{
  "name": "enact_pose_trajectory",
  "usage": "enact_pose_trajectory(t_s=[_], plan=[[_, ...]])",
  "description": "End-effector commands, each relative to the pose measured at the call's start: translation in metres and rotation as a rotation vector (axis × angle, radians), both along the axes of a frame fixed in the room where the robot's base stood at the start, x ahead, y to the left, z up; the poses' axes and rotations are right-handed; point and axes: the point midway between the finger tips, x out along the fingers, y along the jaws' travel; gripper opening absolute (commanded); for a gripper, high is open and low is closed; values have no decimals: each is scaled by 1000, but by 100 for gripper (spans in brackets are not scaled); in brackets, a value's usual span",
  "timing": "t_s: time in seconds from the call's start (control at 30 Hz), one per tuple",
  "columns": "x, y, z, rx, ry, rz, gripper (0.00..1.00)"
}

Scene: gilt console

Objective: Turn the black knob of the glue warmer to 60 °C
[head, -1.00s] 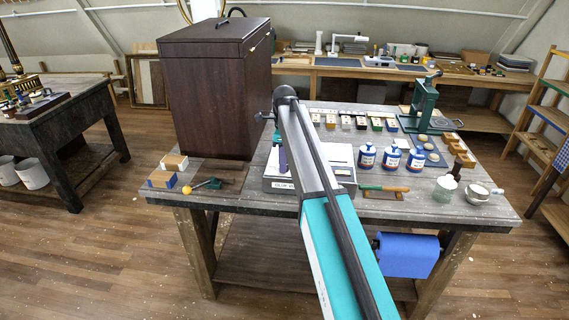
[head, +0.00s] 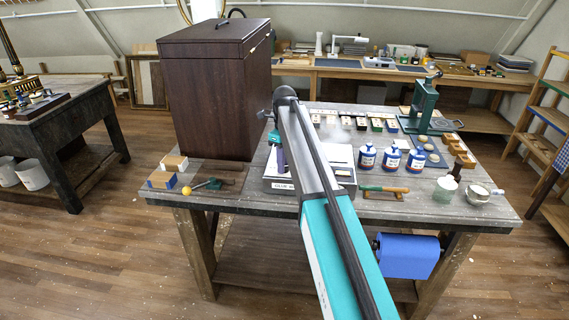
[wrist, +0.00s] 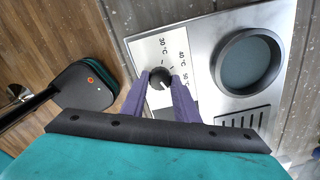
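The glue warmer is a pale metal box with a round dark well (wrist: 247,62) and a white dial plate (wrist: 152,48). In the wrist view its black knob (wrist: 159,80) sits between the two purple fingers of my gripper (wrist: 160,79), which appear closed against its sides. A short white mark shows on the knob; its exact direction is hard to tell. Marks for 30, 40 and 50 °C are readable; any 60 °C mark is hidden from view, near the right finger. In the head view the warmer (head: 280,186) is partly behind my arm.
A dark brown cabinet (head: 212,95) stands left of the warmer. Several blue-and-white bottles (head: 391,158) and a green-handled tool on a wooden rest (head: 383,191) are to its right. A green press (head: 425,105) stands at the back right.

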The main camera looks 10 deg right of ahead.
Motion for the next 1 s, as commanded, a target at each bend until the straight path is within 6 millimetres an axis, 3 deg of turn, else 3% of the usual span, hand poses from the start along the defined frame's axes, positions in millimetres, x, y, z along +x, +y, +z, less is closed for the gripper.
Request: enact_pose_trajectory(t_s=[0.03, 0.1, 0.57, 0.77, 1.0], plan=[[-1, -1, -1, -1, 3, -2, 36], [-1, -1, -1, -1, 2, -1, 46], [0, 0, 4, 0, 0, 1, 46], [1, 0, 18, 0, -1, 1, 46], [1, 0, 49, 0, -1, 1, 46]])
